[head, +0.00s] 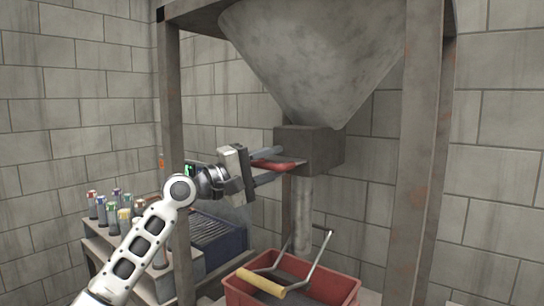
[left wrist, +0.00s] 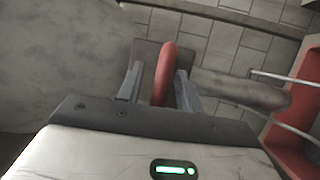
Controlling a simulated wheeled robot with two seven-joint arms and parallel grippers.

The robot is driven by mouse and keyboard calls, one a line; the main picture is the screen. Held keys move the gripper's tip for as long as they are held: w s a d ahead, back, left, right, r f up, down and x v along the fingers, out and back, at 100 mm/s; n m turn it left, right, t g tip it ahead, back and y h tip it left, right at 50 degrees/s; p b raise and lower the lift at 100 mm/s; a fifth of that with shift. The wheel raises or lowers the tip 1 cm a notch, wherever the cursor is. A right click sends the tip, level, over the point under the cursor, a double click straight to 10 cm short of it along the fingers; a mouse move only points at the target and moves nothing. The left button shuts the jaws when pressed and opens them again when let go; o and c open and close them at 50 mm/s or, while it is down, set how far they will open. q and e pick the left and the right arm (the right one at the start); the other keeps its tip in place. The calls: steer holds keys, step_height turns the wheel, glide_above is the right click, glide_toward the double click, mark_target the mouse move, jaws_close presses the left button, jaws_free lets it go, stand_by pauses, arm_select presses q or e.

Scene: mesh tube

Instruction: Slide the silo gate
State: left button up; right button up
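The grey silo cone (head: 318,55) narrows into a dark square outlet box (head: 318,148). A red gate handle (head: 268,165) sticks out from the box's left side. It also shows in the left wrist view (left wrist: 164,72). My left gripper (head: 277,162) is at the handle, with one finger on each side of it. In the left wrist view the left gripper (left wrist: 158,85) is open, with a clear gap between the handle and the left finger; the right finger looks very near the handle. My right gripper is in neither view.
A pale tube (head: 303,215) hangs below the box, above a red bin (head: 345,290) with a wire bail and wooden grip. Steel posts (head: 418,150) frame the silo. A shelf (head: 105,240) with several capped bottles and a blue crate (head: 215,238) stand left.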

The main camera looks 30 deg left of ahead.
arm_select(q)
steer(key=shift+w+d, duration=0.1)
steer(key=shift+w, duration=0.05)
jaws_close()
steer(key=shift+s, duration=0.75)
steer(key=shift+s+r, duration=0.1)
steer(key=shift+s, duration=0.35)
jaws_free()
